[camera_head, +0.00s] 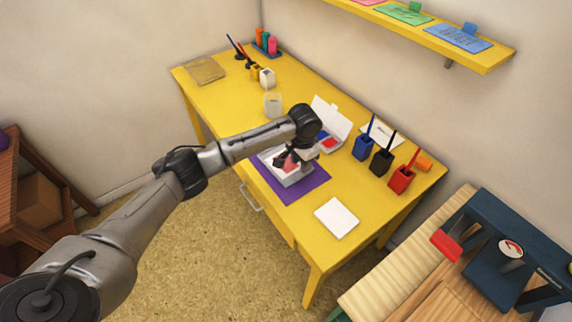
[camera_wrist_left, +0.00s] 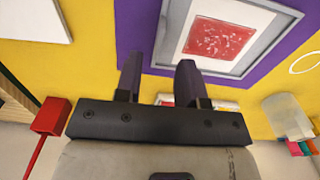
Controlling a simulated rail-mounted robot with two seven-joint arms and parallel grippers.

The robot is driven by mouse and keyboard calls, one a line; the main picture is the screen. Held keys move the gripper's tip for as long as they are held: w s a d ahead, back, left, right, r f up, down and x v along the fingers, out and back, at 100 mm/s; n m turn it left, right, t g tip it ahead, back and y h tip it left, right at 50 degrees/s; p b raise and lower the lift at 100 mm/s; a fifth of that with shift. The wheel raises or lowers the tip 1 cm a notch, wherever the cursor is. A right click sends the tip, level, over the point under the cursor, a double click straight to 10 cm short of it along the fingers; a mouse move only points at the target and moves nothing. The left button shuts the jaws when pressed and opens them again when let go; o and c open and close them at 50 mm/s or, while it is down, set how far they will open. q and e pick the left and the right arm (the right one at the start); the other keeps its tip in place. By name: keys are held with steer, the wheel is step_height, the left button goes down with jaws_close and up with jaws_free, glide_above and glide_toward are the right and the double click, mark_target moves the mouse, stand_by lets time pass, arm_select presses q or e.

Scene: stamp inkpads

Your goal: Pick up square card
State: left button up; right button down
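A white card with a red square print (camera_wrist_left: 217,38) lies in a grey-rimmed tray (camera_wrist_left: 172,30) on a purple mat (camera_wrist_left: 252,75). In the head view the tray (camera_head: 296,179) and mat (camera_head: 312,190) are on the yellow table, with my left gripper (camera_head: 282,162) just over the tray and hiding part of the card. In the wrist view my left gripper (camera_wrist_left: 160,80) has its fingers apart, with nothing seen held between them. I cannot tell whether a finger touches the tray or card. My right gripper is out of view.
A plain white card (camera_head: 337,217) lies to the right of the mat. An open ink pad case (camera_head: 332,122) stands behind. Blue (camera_head: 363,148), black (camera_head: 381,162) and red (camera_head: 402,179) holders stand to the right. A glass jar (camera_head: 272,104) stands behind the arm.

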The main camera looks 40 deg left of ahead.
arm_select(q)
step_height(320, 180, down, 4)
steer(key=shift+s+f+b, duration=0.1)
steer(key=shift+b, duration=0.95)
steer(key=shift+f, duration=0.5)
steer(key=shift+r, duration=0.1)
jaws_close()
